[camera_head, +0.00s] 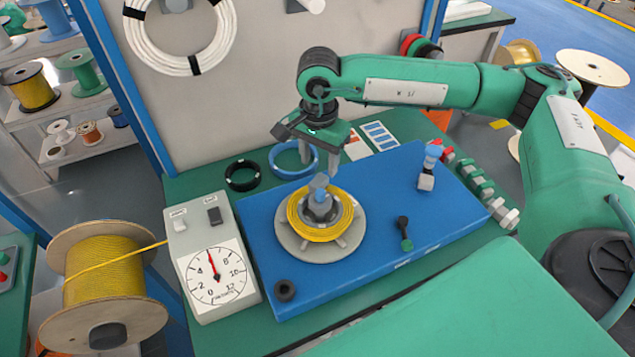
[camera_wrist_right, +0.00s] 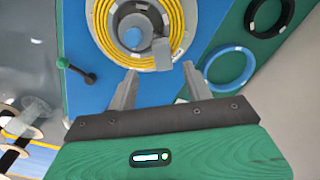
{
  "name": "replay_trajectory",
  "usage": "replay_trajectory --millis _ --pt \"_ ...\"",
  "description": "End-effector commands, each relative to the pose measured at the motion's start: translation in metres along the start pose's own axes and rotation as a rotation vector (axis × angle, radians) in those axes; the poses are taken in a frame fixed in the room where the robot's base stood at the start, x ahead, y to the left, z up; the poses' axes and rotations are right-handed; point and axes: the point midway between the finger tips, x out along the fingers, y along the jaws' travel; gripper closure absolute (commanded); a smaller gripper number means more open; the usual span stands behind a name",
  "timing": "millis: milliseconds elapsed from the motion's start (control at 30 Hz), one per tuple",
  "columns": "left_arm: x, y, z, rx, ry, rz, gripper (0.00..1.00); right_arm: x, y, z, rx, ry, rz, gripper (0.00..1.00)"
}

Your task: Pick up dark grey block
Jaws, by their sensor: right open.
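A small dark grey block (camera_head: 214,216) sits on top of the white gauge box (camera_head: 188,246), left of the blue board. My right gripper (camera_head: 320,176) is open, pointing down above the spool with the yellow cable coil (camera_head: 346,226), to the right of and apart from the block. In the right wrist view its two fingers (camera_wrist_right: 158,72) are spread with nothing between them. The spool's grey hub with a blue top (camera_wrist_right: 134,39) lies beyond the fingertips there. I cannot make out the dark grey block in the wrist view. My left gripper is not in view.
A yellow cable drum (camera_head: 103,275) stands left.

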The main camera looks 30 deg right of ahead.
Motion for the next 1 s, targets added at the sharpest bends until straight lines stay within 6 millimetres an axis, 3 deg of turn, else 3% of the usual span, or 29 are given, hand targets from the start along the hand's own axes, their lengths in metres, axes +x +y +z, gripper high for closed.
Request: replay_trajectory --millis 367,600,900,1000 --pt "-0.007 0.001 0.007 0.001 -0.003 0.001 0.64 0.036 -0.001 -0.002 0.001 -0.002 0.003 0.49" --pt "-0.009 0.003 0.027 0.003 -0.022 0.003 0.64 0.070 -0.003 -0.004 -0.001 -0.002 0.003 0.49" --pt "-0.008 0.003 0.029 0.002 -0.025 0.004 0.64 0.076 -0.003 -0.005 0.000 -0.001 -0.001 0.49" --pt "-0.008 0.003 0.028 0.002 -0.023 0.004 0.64 0.075 -0.003 -0.005 0.000 -0.001 -0.001 0.69"
